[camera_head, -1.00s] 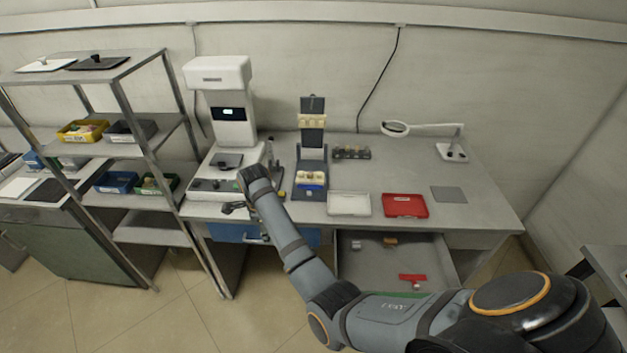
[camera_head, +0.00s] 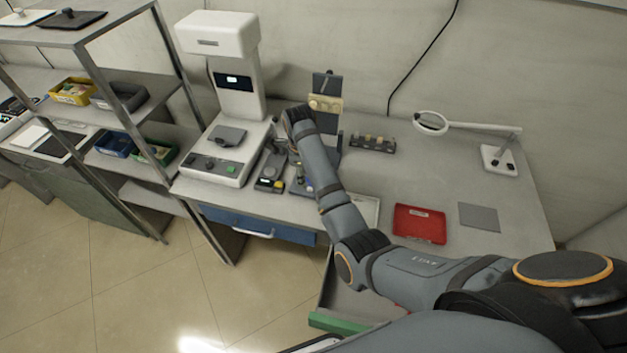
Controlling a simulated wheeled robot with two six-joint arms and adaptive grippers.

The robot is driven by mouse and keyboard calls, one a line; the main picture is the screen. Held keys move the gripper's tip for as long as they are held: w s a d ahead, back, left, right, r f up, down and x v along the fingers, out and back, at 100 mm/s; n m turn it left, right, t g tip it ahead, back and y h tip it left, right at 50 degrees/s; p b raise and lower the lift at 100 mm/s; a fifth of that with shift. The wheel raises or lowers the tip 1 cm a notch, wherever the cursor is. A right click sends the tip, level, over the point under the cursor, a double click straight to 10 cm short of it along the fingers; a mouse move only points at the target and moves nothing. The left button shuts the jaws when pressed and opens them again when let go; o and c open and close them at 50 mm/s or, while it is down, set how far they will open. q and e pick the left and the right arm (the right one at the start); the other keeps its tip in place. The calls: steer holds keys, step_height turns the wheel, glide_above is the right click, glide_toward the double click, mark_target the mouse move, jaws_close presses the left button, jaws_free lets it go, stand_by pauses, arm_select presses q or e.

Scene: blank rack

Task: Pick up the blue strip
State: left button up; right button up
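My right arm reaches in from the right, with its wrist over the dark blue-grey stand (camera_head: 330,88) on the workbench. My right gripper (camera_head: 293,153) is beside and partly behind the wrist, close to the lower part of the stand. Its fingers are mostly hidden, so I cannot tell whether they are open or shut, or holding anything. The blue strip cannot be made out clearly now; the stand's lower front, where a small blue piece showed earlier, is largely covered by my forearm. My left gripper is not in view.
A white machine (camera_head: 231,112) stands left of the stand, with a small dark device (camera_head: 270,172) between. A block rack (camera_head: 372,144), red tray (camera_head: 420,223), grey plate (camera_head: 479,217) and magnifier lamp (camera_head: 432,123) are to the right. An open drawer (camera_head: 338,323) juts out below.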

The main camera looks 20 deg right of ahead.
steer(key=shift+w+d+f, duration=0.1)
steer(key=shift+d+f, duration=0.1)
steer(key=shift+f, duration=0.35)
steer(key=shift+w+d+f, duration=0.1)
steer(key=shift+d+f, duration=0.05)
steer(key=shift+f, duration=0.4)
steer(key=shift+w+d+f, duration=0.1)
steer(key=shift+d+f, duration=0.05)
steer(key=shift+f, duration=0.05)
steer(key=shift+d+f+p, duration=0.2)
steer(key=shift+f+p, duration=0.35)
steer(key=shift+f, duration=0.1)
step_height(320, 180, down, 3)
steer(key=shift+d+r, duration=0.1)
steer(key=shift+d, duration=0.05)
steer(key=shift+d+f, duration=0.1)
steer(key=shift+f, duration=0.35)
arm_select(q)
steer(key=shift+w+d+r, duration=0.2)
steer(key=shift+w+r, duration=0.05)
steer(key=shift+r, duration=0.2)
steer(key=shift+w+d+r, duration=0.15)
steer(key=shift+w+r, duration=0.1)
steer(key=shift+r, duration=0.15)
arm_select(e)
jaws_close()
